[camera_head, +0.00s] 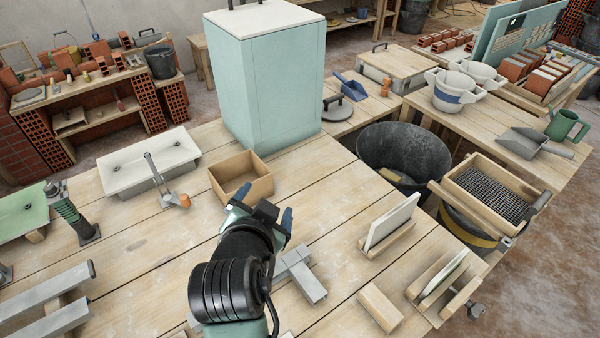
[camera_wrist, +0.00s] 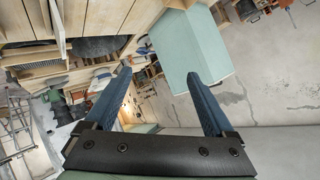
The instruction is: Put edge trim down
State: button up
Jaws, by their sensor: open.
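A grey angled metal piece (camera_head: 304,276), which looks like the edge trim, lies on the wooden table just right of my forearm, partly hidden by it. My gripper (camera_head: 268,208) is held above the table, beyond that piece and just in front of an open cardboard box (camera_head: 262,187). In the wrist view, the two blue fingers of my gripper (camera_wrist: 159,78) stand wide apart with nothing between them. The gripper does not touch the metal piece. Long grey metal profiles (camera_head: 52,300) also rest on a support at the left.
A tall pale-green block (camera_head: 270,85) stands behind the box. A white tray (camera_head: 145,165) lies at the left. A black bucket (camera_head: 405,150) and a wood-framed sieve (camera_head: 490,190) are at the right. Slotted wooden holders (camera_head: 388,238) stand at the front right. Bare planks lie between.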

jog(key=d+r+n+t, duration=0.2)
jog(key=r+t, duration=0.2)
jog(key=r, duration=1)
jog(key=d+r+n+t, duration=0.15)
jog(key=r+t, duration=0.25)
jog(key=r, duration=1)
jog(key=s+d+r+n+t, duration=0.1)
jog(key=s+r+t, duration=0.2)
jog(key=s+r, duration=0.3)
jog(key=s+d+r+n+t, duration=0.1)
jog(key=s+r+t, duration=0.3)
jog(key=r, duration=0.7)
jog(key=shift+s+d+r+n+y, duration=0.3)
jog(key=shift+s+n, duration=0.35)
jog(key=shift+s, duration=0.4)
